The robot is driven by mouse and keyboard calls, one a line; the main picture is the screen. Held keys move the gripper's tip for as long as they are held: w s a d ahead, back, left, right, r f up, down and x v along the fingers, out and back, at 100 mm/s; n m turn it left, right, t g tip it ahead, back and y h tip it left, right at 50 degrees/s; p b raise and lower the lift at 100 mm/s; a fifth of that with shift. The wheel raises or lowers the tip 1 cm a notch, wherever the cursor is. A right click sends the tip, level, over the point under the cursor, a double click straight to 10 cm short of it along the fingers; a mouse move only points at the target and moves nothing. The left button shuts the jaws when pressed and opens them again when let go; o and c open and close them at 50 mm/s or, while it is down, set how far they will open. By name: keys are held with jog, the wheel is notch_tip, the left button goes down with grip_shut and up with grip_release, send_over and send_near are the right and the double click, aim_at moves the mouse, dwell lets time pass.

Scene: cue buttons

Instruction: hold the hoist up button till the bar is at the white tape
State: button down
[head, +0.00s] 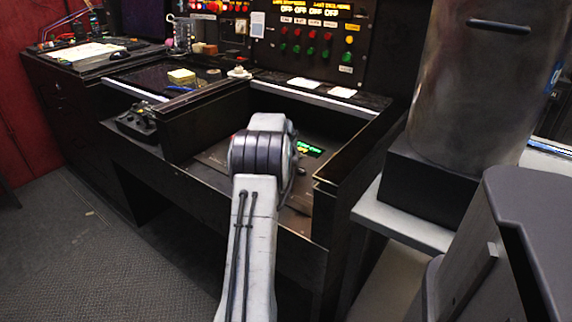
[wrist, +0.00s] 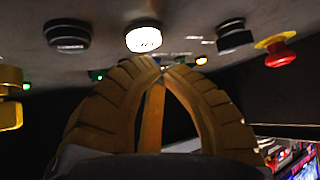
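My gripper (wrist: 163,66) is in the wrist view, its two ribbed yellow fingers meeting at the tips with nothing seen between the tips. Just above the tips in the picture is a lit white button (wrist: 143,38) with a small label I cannot read. I cannot tell whether the tips touch any button. A black button (wrist: 68,36) is on the left, another black button (wrist: 233,36) on the right. No label marks hoist up legibly. I cannot make out the bar or the white tape.
A red mushroom button (wrist: 277,48) is at right in the wrist view, and a yellow part (wrist: 10,95) at the left edge. A board of coloured buttons (head: 315,40) stands behind.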

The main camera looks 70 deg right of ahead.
jog(key=shift+f, duration=0.25)
dwell(0.6)
jog(key=shift+f+b, duration=0.2)
jog(key=shift+b, duration=0.15)
